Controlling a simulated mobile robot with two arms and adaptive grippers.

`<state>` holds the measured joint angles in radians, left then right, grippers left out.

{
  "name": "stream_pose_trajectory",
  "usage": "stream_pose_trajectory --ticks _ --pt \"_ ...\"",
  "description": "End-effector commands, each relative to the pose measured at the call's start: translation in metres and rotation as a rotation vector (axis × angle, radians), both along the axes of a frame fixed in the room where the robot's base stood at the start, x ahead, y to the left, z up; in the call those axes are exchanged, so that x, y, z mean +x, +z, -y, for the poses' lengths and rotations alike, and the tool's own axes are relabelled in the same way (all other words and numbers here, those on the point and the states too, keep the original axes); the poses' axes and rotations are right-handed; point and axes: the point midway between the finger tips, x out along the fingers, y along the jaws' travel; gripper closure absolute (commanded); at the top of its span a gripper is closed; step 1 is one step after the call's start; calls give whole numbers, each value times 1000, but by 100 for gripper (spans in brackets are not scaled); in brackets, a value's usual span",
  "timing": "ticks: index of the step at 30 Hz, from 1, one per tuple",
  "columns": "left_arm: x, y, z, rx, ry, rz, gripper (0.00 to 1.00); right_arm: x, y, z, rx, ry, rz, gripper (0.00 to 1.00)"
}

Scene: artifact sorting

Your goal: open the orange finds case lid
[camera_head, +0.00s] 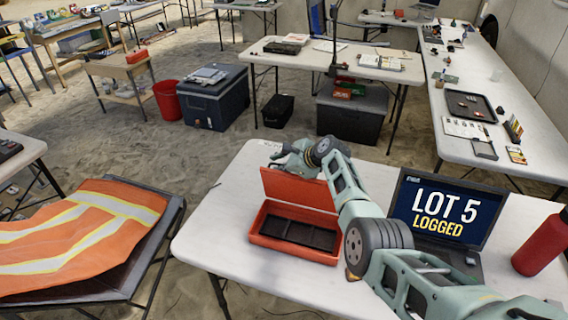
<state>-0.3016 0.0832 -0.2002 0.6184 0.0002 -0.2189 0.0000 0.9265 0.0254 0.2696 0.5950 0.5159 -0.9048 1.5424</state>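The orange finds case (257,239) stands on the white table in the middle of the view. Its lid (298,188) is raised and stands roughly upright at the back edge, so the dark inside with its compartments shows; no contents can be made out. My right arm reaches in from the lower right and passes in front of the case's right side. My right gripper (277,158) is at the top edge of the lid, partly behind it. Whether it touches the lid, and whether its fingers are open or shut, I cannot tell. My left gripper is not in view.
A laptop (446,210) reading "LOT 5 LOGGED" stands right of my arm, with a red bottle (541,243) at the table's right side. The white table (215,240) is bare left of the case. An orange vest (80,235) lies on a stand at left.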

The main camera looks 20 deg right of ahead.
Motion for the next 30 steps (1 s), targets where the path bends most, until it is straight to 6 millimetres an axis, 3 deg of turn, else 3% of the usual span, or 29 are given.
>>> stream_pose_trajectory --ticks 11,30 --pt "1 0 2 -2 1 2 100 -15 15 9 0 0 5 86" --pt "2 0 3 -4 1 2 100 -73 72 45 1 -2 6 86"
